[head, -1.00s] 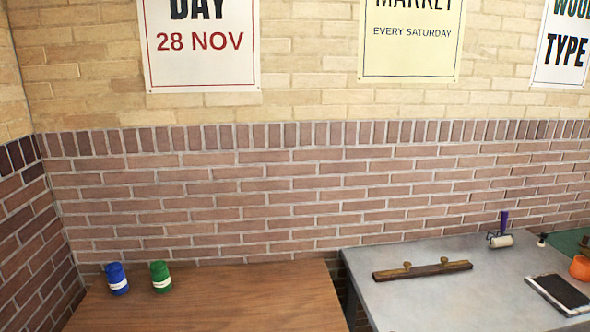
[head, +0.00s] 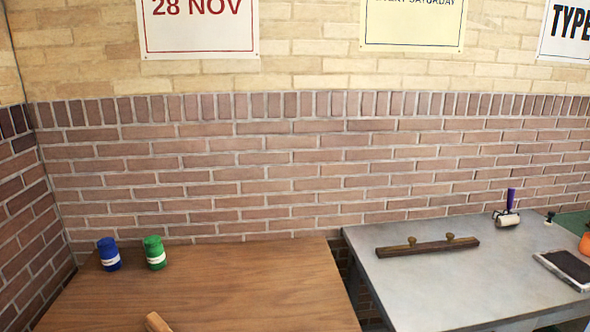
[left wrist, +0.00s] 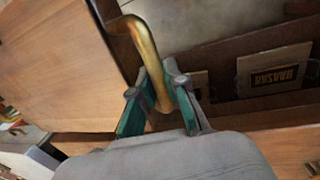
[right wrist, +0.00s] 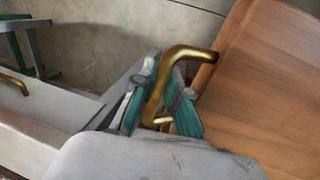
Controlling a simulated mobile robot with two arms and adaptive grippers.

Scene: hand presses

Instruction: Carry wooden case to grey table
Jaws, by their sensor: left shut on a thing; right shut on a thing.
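The grey table (head: 430,285) stands at the right in the head view. Neither gripper shows there. My left gripper (left wrist: 161,88) is shut on a brass handle (left wrist: 145,42) in the left wrist view. Dark wooden walls and a framed plate with lettering (left wrist: 275,76) show beside it. My right gripper (right wrist: 162,80) is shut on a similar brass handle (right wrist: 190,53) in the right wrist view.
A brown wooden table (head: 220,285) stands left of the grey one, with a blue jar (head: 109,254) and a green jar (head: 154,252). On the grey table are a bar with two knobs (head: 428,248), a roller (head: 507,217) and a dark slab (head: 568,266). Its front is clear.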

